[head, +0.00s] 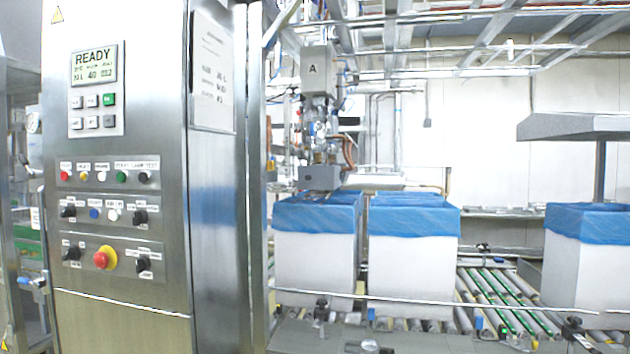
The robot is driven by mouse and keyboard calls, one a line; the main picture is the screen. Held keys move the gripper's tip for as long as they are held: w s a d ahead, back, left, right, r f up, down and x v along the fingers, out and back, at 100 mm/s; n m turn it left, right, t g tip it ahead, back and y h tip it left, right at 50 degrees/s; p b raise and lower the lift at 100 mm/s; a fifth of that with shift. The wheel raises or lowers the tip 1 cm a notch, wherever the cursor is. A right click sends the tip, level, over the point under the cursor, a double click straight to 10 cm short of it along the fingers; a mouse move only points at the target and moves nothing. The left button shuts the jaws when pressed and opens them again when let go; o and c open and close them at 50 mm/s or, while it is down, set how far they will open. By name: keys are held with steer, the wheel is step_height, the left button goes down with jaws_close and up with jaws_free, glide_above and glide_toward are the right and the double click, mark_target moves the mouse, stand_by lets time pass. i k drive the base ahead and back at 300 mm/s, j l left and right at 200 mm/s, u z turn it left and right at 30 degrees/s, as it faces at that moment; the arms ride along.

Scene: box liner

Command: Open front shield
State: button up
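I cannot make out a front shield for certain. A thin pale bar (410,299) runs across in front of the boxes, low down, from the steel cabinet towards the right edge. Whether it belongs to a clear shield I cannot tell. The opening above it shows the boxes with no visible panel or glare. The steel control cabinet (120,245) stands at the left, with a display (93,66) reading READY. My gripper is not in view.
White boxes with blue liners (415,260) (590,265) stand on a roller conveyor (495,290). A red stop button (101,260) is on the cabinet. A grey hood (575,127) is at the right.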

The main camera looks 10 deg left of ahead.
mark_target(309, 177)
steer(key=i+l+u, duration=0.15)
steer(key=i, duration=0.3)
steer(key=i+l+u, duration=0.1)
steer(key=i, duration=0.3)
steer(key=i+l+u, duration=0.15)
steer(key=i, duration=0.3)
steer(key=i+l+u, duration=0.1)
steer(key=i+l, duration=0.15)
steer(key=i, duration=0.15)
